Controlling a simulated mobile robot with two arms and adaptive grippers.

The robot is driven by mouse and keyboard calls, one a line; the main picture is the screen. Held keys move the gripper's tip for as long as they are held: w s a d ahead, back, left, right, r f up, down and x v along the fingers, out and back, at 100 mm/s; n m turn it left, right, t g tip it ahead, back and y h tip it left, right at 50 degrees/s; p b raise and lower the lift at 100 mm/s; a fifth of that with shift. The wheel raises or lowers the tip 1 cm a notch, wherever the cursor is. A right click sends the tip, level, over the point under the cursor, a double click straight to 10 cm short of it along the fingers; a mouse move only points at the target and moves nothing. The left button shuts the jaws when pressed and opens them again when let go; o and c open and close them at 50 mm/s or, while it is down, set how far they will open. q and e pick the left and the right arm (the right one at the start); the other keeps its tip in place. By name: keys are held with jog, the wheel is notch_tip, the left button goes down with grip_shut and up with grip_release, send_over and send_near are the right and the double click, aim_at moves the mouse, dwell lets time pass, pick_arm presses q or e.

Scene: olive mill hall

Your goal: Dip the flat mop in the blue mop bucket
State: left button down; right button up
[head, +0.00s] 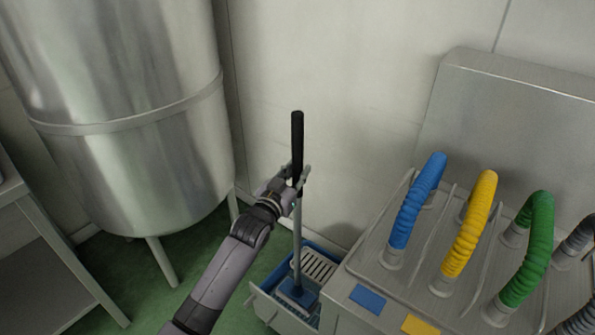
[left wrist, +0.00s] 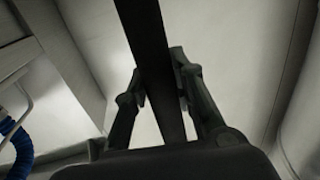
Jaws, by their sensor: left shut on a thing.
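The flat mop has a black grip (head: 297,140), a grey pole and a blue head (head: 297,292). It stands nearly upright. My left gripper (head: 298,180) is shut on the handle at the lower part of the black grip. In the left wrist view the two fingers (left wrist: 160,88) close around the dark handle (left wrist: 158,60). The blue mop bucket (head: 326,250) sits on the floor below, with a pale slotted wringer (head: 314,266) at its back. The mop head shows inside the bucket's outline, in front of the wringer. I cannot tell how deep it sits. My right gripper is not in view.
A steel station (head: 345,300) with blue (head: 415,208), yellow (head: 468,228) and green (head: 527,250) hoses stands close to the bucket's right. A large steel tank (head: 130,120) on legs stands at left. A steel table (head: 40,270) is at far left. Green floor lies between.

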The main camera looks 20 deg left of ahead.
aim_at(297, 181)
pick_arm(q)
jog(key=shift+f+b, duration=0.45)
jog(key=shift+f, duration=0.3)
jog(key=shift+f+b, duration=0.35)
jog(key=shift+f, duration=0.45)
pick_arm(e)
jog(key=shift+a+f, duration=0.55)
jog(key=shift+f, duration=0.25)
pick_arm(q)
jog(key=shift+f, duration=0.1)
jog(key=shift+f+b, duration=0.5)
jog(key=shift+f, duration=0.3)
jog(key=shift+f+b, duration=0.35)
jog(key=shift+f, duration=0.4)
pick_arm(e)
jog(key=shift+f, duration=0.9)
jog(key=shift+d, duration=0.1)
pick_arm(q)
jog(key=shift+f+b, duration=0.35)
jog(key=shift+f, duration=0.3)
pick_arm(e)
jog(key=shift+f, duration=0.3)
